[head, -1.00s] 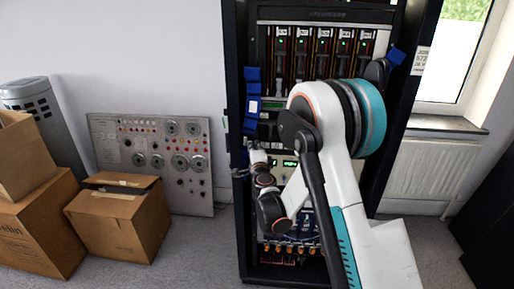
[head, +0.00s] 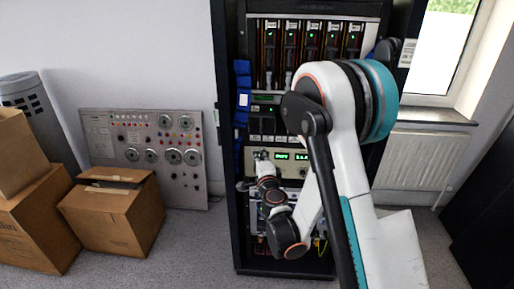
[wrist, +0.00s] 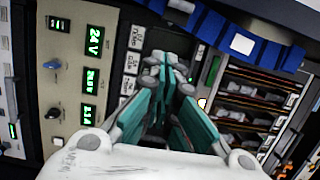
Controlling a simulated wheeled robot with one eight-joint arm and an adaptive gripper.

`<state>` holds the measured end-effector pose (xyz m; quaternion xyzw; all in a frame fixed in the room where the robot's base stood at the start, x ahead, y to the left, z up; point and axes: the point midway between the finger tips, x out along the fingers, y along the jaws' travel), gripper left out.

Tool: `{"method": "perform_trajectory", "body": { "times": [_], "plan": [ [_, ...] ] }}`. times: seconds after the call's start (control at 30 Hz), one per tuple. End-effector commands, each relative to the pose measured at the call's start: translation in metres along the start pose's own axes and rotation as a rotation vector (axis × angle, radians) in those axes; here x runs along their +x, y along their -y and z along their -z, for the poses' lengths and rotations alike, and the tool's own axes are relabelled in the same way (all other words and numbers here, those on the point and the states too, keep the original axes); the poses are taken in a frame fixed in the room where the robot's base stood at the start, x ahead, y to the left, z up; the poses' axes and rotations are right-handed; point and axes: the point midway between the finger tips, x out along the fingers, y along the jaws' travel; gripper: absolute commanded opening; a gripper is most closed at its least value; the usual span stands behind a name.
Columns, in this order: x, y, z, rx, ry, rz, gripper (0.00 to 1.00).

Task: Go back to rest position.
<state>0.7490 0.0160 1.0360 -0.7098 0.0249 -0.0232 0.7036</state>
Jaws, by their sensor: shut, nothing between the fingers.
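My gripper (head: 262,157) is in front of the equipment rack, beside the cream-coloured instrument (head: 308,167) with green readouts. In the wrist view its grey and teal fingers (wrist: 172,75) are shut with nothing held. There the picture is turned, and the instrument's panel (wrist: 88,75) shows green digits, one reading 24 V, and a dark knob. White labelled buttons lie near the fingertips. I cannot tell whether the fingertips touch the rack. My white arm with teal trim fills the right middle of the head view and hides part of the rack.
The dark rack cabinet (head: 224,150) holds card modules with green lights and a blue strap (head: 242,97) at its left. A control panel (head: 150,152) leans on the wall. Cardboard boxes (head: 113,216) stand left. A radiator (head: 413,160) is under the window. Grey floor lies between boxes and rack.

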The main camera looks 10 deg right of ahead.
Motion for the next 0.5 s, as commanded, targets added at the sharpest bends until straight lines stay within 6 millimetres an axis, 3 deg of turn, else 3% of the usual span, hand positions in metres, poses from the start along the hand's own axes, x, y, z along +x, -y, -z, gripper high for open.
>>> {"method": "perform_trajectory", "body": {
  "times": [0.17,0.5],
  "plan": [
    [-0.007,0.015,-0.005,-0.038,0.025,0.005,0.00],
    [-0.039,0.100,-0.040,-0.346,0.220,0.007,0.00]
  ]
}}
